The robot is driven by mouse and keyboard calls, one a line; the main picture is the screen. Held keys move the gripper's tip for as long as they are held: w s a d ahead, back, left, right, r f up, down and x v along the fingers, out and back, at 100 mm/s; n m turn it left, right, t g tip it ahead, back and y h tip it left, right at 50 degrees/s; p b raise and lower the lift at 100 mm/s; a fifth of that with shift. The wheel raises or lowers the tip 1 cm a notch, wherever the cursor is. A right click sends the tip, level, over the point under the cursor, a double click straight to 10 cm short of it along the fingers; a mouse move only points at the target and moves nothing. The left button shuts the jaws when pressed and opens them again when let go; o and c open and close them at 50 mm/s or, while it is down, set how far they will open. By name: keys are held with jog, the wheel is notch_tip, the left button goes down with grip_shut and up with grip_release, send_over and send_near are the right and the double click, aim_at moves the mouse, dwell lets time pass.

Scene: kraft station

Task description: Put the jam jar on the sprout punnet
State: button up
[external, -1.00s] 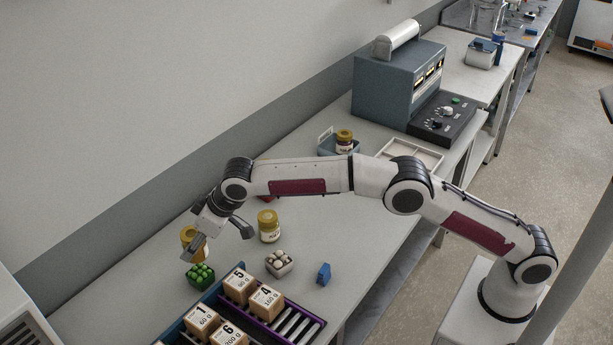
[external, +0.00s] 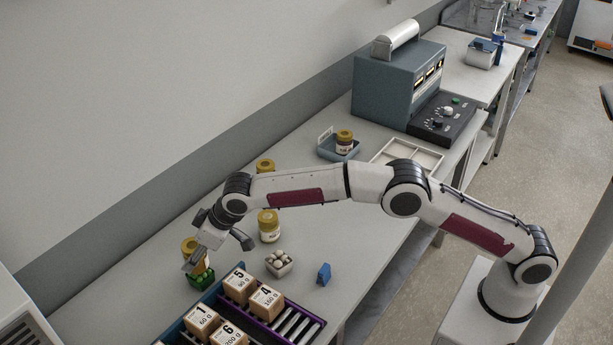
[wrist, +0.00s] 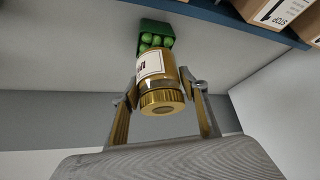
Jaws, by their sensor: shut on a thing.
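The jam jar, with amber contents, a gold lid and a white label, is between my gripper's fingers (wrist: 162,92). The jar's lid and side fill the middle of the wrist view (wrist: 158,66). In the external view the jar (external: 188,244) is partly hidden by my gripper (external: 196,260), which is shut on it. The green sprout punnet (external: 203,280) stands on the bench directly under the jar; it also shows beyond the jar's base in the wrist view (wrist: 144,30). The jar overlaps part of the sprouts. I cannot tell whether it touches them.
A purple and blue roller rack (external: 300,335) with numbered boxes lies in front. A mushroom punnet (external: 279,268), another jar (external: 269,228) and a blue block (external: 323,273) stand to the right. Farther back are a gold-lidded jar (external: 265,166) and a blue-grey tray (external: 328,152) holding a jar.

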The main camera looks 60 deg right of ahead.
jog(key=shift+f, duration=0.65)
jog(key=shift+f, duration=0.1)
jog(key=o, duration=1.4)
jog(key=shift+f, duration=0.1)
jog(key=shift+v, duration=1)
jog(key=v, duration=1)
jog(key=shift+d+r, duration=0.1)
jog(key=shift+r, duration=0.1)
